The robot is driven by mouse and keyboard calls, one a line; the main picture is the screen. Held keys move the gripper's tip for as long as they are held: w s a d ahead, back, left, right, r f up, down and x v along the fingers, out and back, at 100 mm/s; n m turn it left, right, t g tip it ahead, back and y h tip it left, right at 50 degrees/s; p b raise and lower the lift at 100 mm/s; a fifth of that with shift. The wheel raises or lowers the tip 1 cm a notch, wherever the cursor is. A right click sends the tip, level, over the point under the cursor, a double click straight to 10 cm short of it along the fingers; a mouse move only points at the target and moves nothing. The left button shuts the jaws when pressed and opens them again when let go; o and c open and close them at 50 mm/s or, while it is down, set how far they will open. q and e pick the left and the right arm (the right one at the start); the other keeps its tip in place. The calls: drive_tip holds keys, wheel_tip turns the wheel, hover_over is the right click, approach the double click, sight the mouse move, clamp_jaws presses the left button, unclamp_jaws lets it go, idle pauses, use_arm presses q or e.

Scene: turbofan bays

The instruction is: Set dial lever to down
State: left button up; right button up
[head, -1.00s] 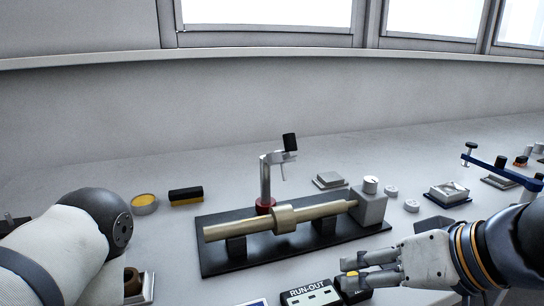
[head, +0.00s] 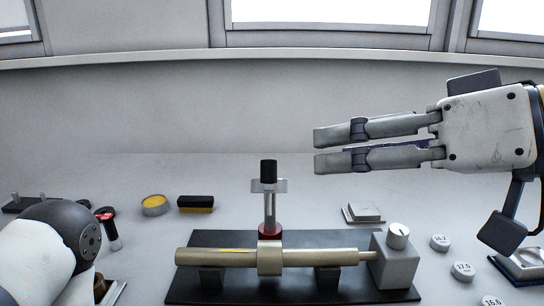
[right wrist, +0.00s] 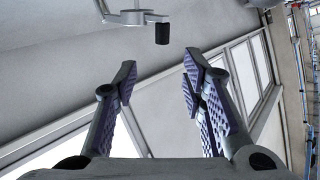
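The dial lever (head: 268,172) has a black grip. It stands upright at the top of a grey post with a red collar, behind a brass shaft (head: 215,256) on a black base plate. In the right wrist view the black grip (right wrist: 162,34) and its metal bracket show at the top, beyond the fingertips. My left gripper is not in view; only part of my left arm shows.
A grey block with a knob (head: 397,238) holds the shaft's right end. Round weights (head: 463,270) and a grey flat block (head: 363,213) lie to the right. A yellow-topped tin (head: 154,205) and a black-and-yellow block (head: 196,204) lie left. The bench behind the post is clear.

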sight(268, 162)
drive_tip(key=x, duration=1.2)
drive_tip(key=shift+s+a, duration=0.1)
drive_tip(key=shift+a, duration=0.1)
drive_tip(key=shift+c, duration=0.4)
clamp_jaws()
